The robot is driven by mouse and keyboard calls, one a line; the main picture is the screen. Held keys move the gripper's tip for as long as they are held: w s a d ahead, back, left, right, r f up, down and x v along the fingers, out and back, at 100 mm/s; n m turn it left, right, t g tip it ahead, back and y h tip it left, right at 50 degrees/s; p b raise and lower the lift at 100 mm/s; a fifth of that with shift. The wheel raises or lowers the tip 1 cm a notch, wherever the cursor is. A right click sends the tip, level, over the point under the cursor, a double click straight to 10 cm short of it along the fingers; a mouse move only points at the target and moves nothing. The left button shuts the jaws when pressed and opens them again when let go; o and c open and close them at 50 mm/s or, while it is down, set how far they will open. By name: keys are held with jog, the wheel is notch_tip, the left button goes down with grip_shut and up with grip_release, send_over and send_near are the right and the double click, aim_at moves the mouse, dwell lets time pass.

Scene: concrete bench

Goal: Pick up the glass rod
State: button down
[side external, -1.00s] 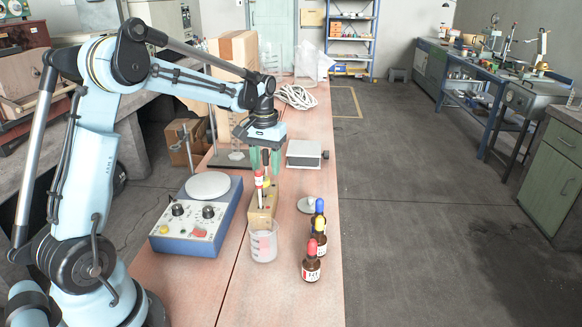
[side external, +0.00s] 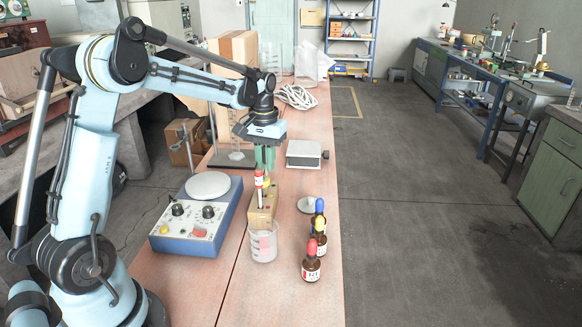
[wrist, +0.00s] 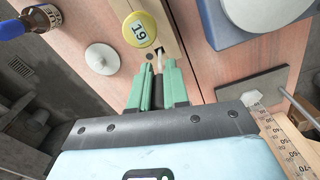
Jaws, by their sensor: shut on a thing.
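The wooden block (side external: 262,206) stands on the bench, with a red-and-white topped item (side external: 259,180) and a yellow-topped item (side external: 267,184) in it. In the wrist view the yellow top (wrist: 140,29) shows as a round numbered disc. My gripper (side external: 265,170) points down over the block's far end. In the wrist view its green fingers (wrist: 158,85) are shut on a thin pale rod, taken as the glass rod (wrist: 159,61), with a dark upper part (wrist: 157,93) between them. The rod's lower end is by a dark hole in the block. The side view mostly hides the rod.
A clear beaker (side external: 263,244) stands in front of the block. Several dropper bottles (side external: 312,262) and a white disc (side external: 306,204) are to the right.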

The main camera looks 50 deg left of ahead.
jog(key=shift+r, duration=0.5)
notch_tip(320, 180, up, 2)
jog(key=shift+r, duration=0.15)
jog(key=s+d+r, duration=0.2)
jog(key=d+r, duration=0.9)
jog(key=r, duration=0.1)
jog(key=shift+d+r, duration=0.25)
jog(key=shift+r, duration=0.05)
